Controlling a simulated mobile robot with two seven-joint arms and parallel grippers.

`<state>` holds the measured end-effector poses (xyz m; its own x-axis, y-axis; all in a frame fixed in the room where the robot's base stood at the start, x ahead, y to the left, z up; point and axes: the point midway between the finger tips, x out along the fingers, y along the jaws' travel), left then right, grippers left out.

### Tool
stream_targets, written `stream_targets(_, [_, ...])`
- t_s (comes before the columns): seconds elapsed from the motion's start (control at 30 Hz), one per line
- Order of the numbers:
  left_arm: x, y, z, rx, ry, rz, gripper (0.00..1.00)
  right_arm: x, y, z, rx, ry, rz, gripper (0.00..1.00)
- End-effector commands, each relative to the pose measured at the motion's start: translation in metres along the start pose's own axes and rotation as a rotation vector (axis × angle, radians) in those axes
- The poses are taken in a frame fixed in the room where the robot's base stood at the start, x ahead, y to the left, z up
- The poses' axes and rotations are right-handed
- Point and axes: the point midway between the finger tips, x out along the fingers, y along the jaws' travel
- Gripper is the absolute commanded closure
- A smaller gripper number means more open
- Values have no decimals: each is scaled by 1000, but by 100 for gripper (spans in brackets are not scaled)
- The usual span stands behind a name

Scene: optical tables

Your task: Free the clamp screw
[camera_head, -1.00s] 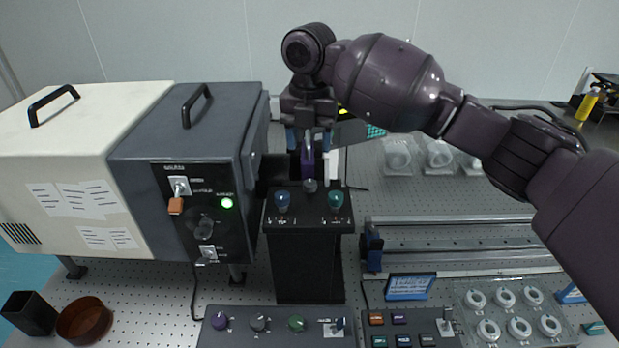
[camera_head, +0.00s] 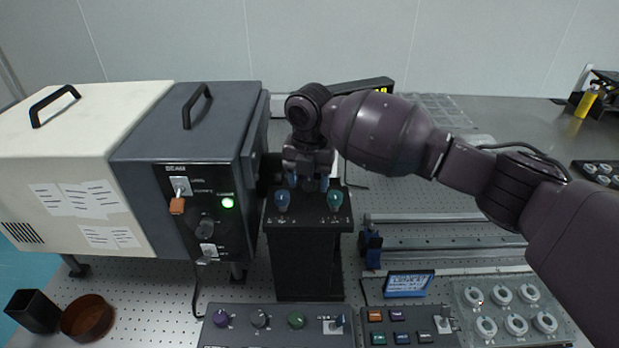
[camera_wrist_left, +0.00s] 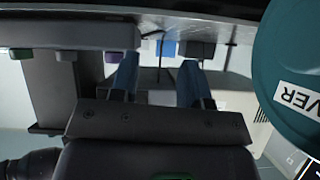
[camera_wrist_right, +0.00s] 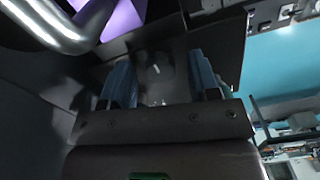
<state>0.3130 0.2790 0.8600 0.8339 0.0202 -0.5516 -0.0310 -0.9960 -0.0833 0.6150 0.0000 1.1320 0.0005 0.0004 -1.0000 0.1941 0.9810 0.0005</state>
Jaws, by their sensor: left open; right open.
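The black pedestal (camera_head: 309,265) stands right of the grey cabinet. My right gripper (camera_head: 309,183) is open and points down behind and between these knobs, low over the top. It hides the small grey knob there. In the right wrist view its fingers stand apart over a dark surface with a small bright mark (camera_wrist_right: 156,69); a purple part (camera_wrist_right: 122,18) lies beyond. I cannot make out the clamp screw for certain. My left gripper (camera_wrist_left: 157,78) is open and empty, seen only in its wrist view.
The grey cabinet (camera_head: 135,160) has a lit green lamp and switches. A knob panel (camera_head: 277,325) and a button panel (camera_head: 410,325) lie in front. Metal rails (camera_head: 450,240) run to the right. A brown bowl (camera_head: 87,318) and black bin (camera_head: 32,312) sit front left.

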Motion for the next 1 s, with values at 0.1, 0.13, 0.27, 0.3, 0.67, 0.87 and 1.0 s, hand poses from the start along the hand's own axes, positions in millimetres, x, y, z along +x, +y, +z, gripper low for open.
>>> stream_targets(0.1, [0, 0, 0, 0, 0, 0, 57, 0, 0, 0, 0, 0, 0, 55])
stream_targets(0.13, [0, 0, 0, 0, 0, 0, 57, 0, 0, 0, 0, 0, 0, 60])
stream_targets(0.27, [0, 0, 0, 0, 1, 0, 57, 0, 0, 0, 0, 0, 0, 80])
stream_targets(0.3, [0, 0, 0, 0, 1, 0, 57, 0, 0, 0, 0, 0, 0, 86])
stream_targets(0.67, [0, 0, -1, 0, 1, 0, 57, 0, 0, 0, 39, 0, 0, 93])
stream_targets(0.87, [0, 0, -1, 0, 2, 0, 57, 0, 0, 0, 147, 1, 0, 93])
stream_targets(1.0, [0, 0, -1, 0, 2, 0, 57, 0, 0, 0, 262, 1, 0, 93])
